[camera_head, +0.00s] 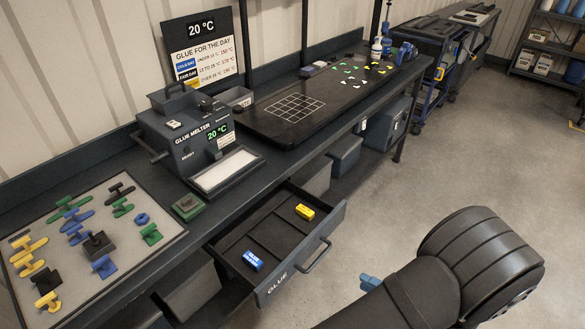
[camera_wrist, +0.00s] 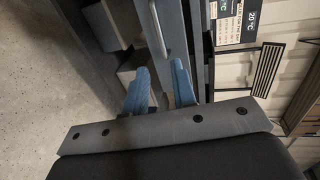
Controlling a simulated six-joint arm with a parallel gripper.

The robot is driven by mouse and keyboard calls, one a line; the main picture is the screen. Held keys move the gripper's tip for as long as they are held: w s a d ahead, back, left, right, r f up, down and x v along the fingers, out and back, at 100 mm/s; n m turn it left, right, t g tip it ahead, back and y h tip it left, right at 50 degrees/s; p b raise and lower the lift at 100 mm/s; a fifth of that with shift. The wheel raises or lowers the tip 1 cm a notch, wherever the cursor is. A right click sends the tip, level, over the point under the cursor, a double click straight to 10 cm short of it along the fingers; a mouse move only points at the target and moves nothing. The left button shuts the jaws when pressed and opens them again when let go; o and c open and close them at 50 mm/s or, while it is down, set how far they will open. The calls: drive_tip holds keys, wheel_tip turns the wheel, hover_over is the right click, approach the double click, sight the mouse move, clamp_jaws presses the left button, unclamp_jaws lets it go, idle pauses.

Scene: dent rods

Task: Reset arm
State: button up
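My arm reaches in from the lower right of the head view. My gripper (camera_head: 370,283) shows there only as a blue fingertip, over the floor to the right of the open drawer. In the wrist view my gripper (camera_wrist: 160,66) has its two blue fingers apart with nothing between them. It is clear of the bench and touches nothing that I can see. The rest of the gripper is hidden behind my arm in the head view.
A board (camera_head: 25,215) carries several coloured tools. The floor (camera_head: 440,175) beside the bench is free.

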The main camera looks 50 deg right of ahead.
sight(320, 258)
drive_tip(key=x, duration=1.6)
drive_tip(key=v, duration=1.7)
drive_tip(key=shift+s, duration=0.15)
drive_tip(key=shift+x, duration=8.95)
